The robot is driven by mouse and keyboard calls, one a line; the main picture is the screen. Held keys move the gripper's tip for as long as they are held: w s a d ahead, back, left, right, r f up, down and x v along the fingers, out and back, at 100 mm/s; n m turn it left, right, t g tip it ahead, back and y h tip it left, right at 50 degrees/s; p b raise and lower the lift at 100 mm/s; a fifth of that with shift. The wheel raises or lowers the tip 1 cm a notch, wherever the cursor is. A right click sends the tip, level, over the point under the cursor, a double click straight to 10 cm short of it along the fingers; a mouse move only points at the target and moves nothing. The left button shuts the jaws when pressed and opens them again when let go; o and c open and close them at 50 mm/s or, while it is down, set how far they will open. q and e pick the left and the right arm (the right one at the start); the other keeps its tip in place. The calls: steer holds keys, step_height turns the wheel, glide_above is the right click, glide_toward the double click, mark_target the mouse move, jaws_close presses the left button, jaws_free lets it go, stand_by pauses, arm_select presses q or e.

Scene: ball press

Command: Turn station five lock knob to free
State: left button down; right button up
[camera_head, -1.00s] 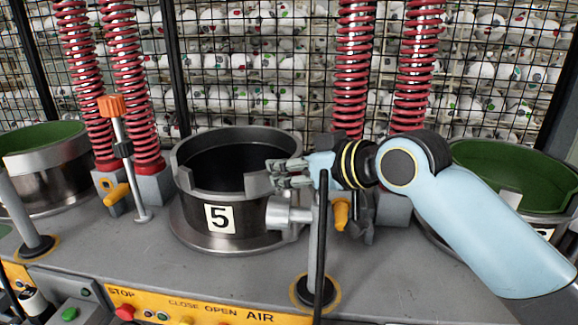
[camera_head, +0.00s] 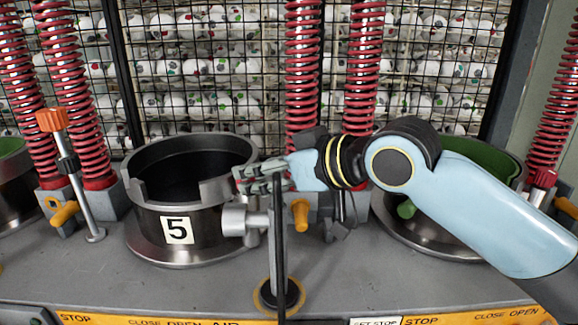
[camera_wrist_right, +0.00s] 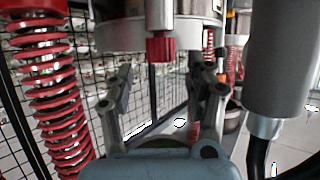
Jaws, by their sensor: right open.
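Station five is the round metal pot (camera_head: 160,215) with the "5" label (camera_head: 178,230). A grey cylindrical fitting (camera_head: 238,221) sticks out from its right side. My right gripper (camera_head: 238,180) is open beside the pot's right rim, above that fitting, with its fingers pointing left. In the right wrist view a ribbed red knob (camera_wrist_right: 161,48) on a metal stem lies just beyond and between the open fingertips (camera_wrist_right: 160,66). The fingers do not visibly close on it. The knob's setting cannot be read. My left gripper is out of view.
A dark upright post (camera_head: 279,250) stands in front of my right gripper. Red springs (camera_head: 302,80) and a mesh fence rise behind. A yellow handle (camera_head: 300,215) is below my wrist, and an orange-topped lever (camera_head: 51,119) stands left. A green-lined pot (camera_head: 465,165) is partly behind my arm.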

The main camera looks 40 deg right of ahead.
steer(key=v, duration=0.7)
steer(key=shift+s+r, duration=0.1)
steer(key=shift+s, duration=0.05)
stand_by(0.3)
